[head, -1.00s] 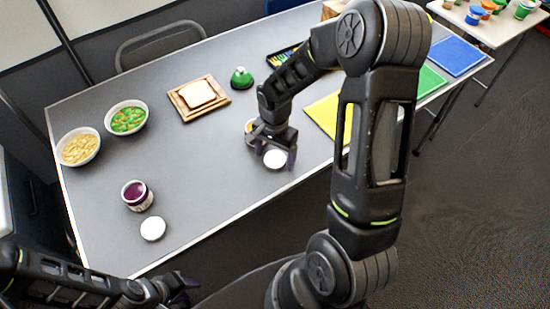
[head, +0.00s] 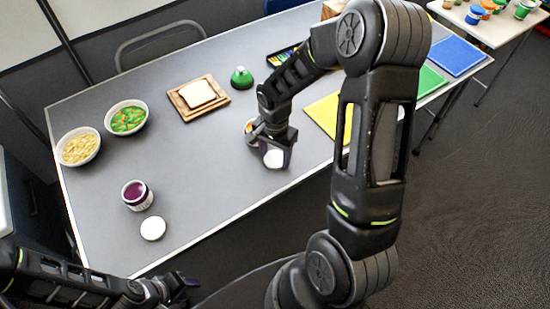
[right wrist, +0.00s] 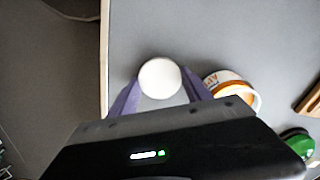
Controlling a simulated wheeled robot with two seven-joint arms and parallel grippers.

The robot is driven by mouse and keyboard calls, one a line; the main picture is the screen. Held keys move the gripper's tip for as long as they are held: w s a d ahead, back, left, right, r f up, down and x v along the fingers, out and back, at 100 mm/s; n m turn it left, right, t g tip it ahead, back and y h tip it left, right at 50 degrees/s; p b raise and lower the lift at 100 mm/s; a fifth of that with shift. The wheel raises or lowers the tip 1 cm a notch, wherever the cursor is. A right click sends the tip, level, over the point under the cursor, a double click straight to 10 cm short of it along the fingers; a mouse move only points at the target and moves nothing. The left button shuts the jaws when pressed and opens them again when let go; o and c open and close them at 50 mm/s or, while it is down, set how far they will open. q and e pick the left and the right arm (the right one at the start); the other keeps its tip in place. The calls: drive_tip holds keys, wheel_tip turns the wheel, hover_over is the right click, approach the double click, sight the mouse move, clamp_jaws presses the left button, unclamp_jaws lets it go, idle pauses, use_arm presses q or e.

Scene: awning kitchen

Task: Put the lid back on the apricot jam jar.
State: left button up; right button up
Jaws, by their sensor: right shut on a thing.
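My right gripper (head: 274,159) is low over the table, with its fingers shut on a round white lid (right wrist: 160,78). The lid also shows between the fingers in the head view (head: 273,159). The apricot jam jar (right wrist: 238,90), orange with a white label, is just right of the right finger in the right wrist view. In the head view the jar (head: 249,126) is mostly hidden behind the right gripper. My left gripper (head: 180,287) is at the bottom edge of the head view, away from these things; its finger opening is unclear.
A jar of purple jam (head: 137,195) stands at the left with another white lid (head: 153,228) beside it. Bread on a board (head: 199,95), a green bell-shaped thing (head: 241,77) and two bowls (head: 79,148) stand farther back. The middle of the grey table is clear.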

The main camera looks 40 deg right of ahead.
sight(275, 159)
drive_tip(key=shift+c, duration=0.7)
wheel_tip(275, 159, up, 10)
idle(0.6)
drive_tip(key=w+a+r+n, duration=0.3)
drive_tip(key=w+a+n, duration=0.7)
drive_tip(key=a+n, duration=0.2)
drive_tip(key=shift+r+n, duration=0.2)
drive_tip(key=shift+n, duration=0.3)
